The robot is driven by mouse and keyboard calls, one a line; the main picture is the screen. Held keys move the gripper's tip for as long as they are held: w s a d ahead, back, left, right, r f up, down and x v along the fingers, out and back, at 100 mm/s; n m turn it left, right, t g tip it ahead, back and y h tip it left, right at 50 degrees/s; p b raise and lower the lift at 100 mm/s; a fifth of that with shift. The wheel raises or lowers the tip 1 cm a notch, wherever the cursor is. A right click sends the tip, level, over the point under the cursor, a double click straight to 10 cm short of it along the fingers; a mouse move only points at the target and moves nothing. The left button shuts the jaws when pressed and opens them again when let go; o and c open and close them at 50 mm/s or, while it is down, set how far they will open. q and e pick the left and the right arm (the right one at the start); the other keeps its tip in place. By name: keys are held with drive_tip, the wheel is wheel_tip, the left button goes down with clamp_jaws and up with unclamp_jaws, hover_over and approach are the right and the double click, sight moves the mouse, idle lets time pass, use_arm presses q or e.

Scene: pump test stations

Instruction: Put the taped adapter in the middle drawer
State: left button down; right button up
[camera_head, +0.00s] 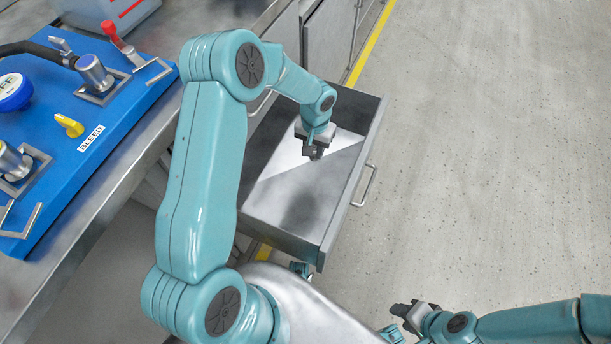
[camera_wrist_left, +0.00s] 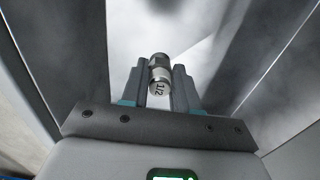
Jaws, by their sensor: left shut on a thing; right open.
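A small metal adapter (camera_wrist_left: 159,76) marked "1/2" is between the jaws of my left gripper (camera_wrist_left: 160,82) in the left wrist view. I cannot make out tape on it. In the head view my left gripper (camera_head: 316,153) points down over an open, grey drawer (camera_head: 283,228), inside its outline; the adapter is not clearly visible there. The drawer looks empty. Whether it is the middle one cannot be told. How far the adapter is above the drawer floor is unclear. My right gripper (camera_head: 412,312) is open and empty at the lower right, apart from the drawer.
A steel bench (camera_head: 115,200) at left carries a blue panel (camera_head: 125,105) with valves, a red-handled lever (camera_head: 112,35), a yellow knob (camera_head: 69,125) and a "BLEED" label. The drawer handle (camera_head: 366,187) faces right. Open grey floor lies to the right.

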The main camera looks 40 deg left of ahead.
use_arm(q)
wheel_tip(320, 180, down, 15)
drive_tip(key=b, duration=0.3)
drive_tip(key=shift+r, duration=0.35)
drive_tip(key=c, duration=1.3)
unclamp_jaws()
drive_tip(key=shift+f, duration=0.2)
drive_tip(key=o, duration=0.5)
drive_tip(key=shift+c, duration=0.2)
drive_tip(key=shift+r, duration=0.1)
drive_tip(key=shift+r, duration=0.2)
wheel_tip(320, 180, up, 12)
drive_tip(key=p, duration=0.3)
drive_tip(key=shift+d+f, duration=0.1)
